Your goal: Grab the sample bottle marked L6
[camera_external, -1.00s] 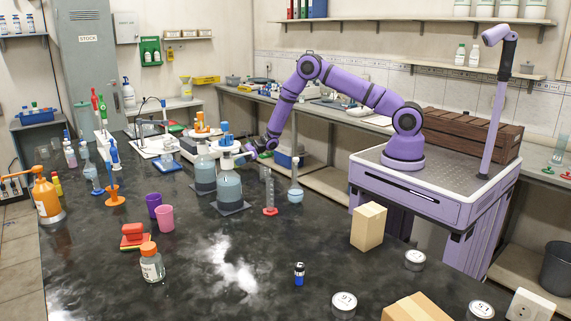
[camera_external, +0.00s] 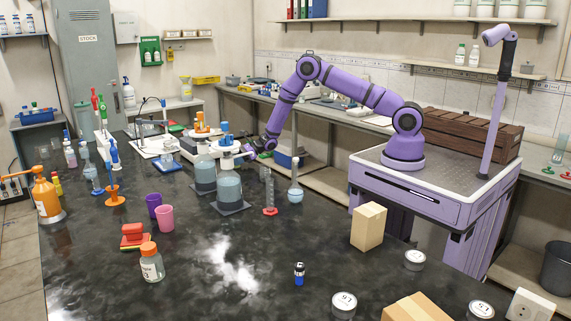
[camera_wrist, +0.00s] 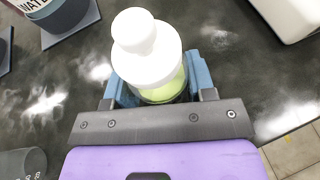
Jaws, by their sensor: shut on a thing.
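A small bottle with a white cap (camera_wrist: 140,38) and yellow-green contents sits between the blue finger pads of my gripper (camera_wrist: 160,88) in the wrist view. The pads press on both sides of its body. No label shows on it, so I cannot read whether it is marked L6. In the external view my gripper (camera_external: 249,150) is at the far right side of the dark bench, behind the two large blue-grey bottles. The held bottle is not clearly visible there.
An orange-capped bottle (camera_external: 151,265) and pink cup (camera_external: 165,218) stand front left.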

